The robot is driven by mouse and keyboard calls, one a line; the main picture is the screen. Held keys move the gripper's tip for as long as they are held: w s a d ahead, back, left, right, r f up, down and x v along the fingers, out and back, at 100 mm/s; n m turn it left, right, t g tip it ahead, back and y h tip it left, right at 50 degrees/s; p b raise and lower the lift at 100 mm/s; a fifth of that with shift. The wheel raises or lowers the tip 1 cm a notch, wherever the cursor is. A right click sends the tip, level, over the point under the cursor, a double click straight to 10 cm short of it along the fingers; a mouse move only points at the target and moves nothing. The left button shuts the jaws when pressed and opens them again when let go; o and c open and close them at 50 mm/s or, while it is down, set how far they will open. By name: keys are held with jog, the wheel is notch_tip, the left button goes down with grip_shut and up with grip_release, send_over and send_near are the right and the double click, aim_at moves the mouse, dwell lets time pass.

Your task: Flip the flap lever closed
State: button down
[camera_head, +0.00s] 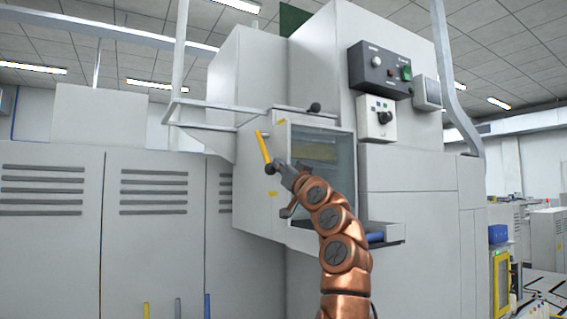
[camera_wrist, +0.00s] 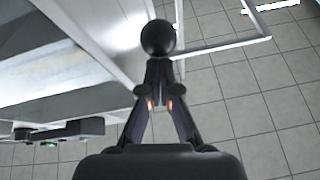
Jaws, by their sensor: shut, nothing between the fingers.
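A dark ball knob (camera_head: 315,107) sits at the upper edge of the glazed opening on the grey machine. I take it as the flap lever's end, but its arm is hard to make out. In the wrist view a black ball knob (camera_wrist: 158,38) appears just ahead of my fingertips; contact cannot be told. My gripper (camera_wrist: 160,92) has its fingers together with nothing held. In the head view my gripper (camera_head: 278,167) is in front of the opening's left side, below the knob, next to a yellow handle (camera_head: 263,148). My wrist hides part of the opening.
A glazed window (camera_head: 335,160) is right of my gripper. A dark control panel (camera_head: 380,70) and a rotary switch box (camera_head: 378,118) are above right. A ledge with a blue roll (camera_head: 376,237) protrudes below. A pale rail frame (camera_head: 205,104) stands at upper left.

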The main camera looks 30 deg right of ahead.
jog(key=shift+w+f, duration=0.25)
jog(key=shift+f, duration=0.1)
dwell(0.3)
jog(key=shift+s, duration=0.1)
jog(key=v, duration=1.1)
jog(key=shift+s+f, duration=0.25)
dwell(1.1)
dwell(0.6)
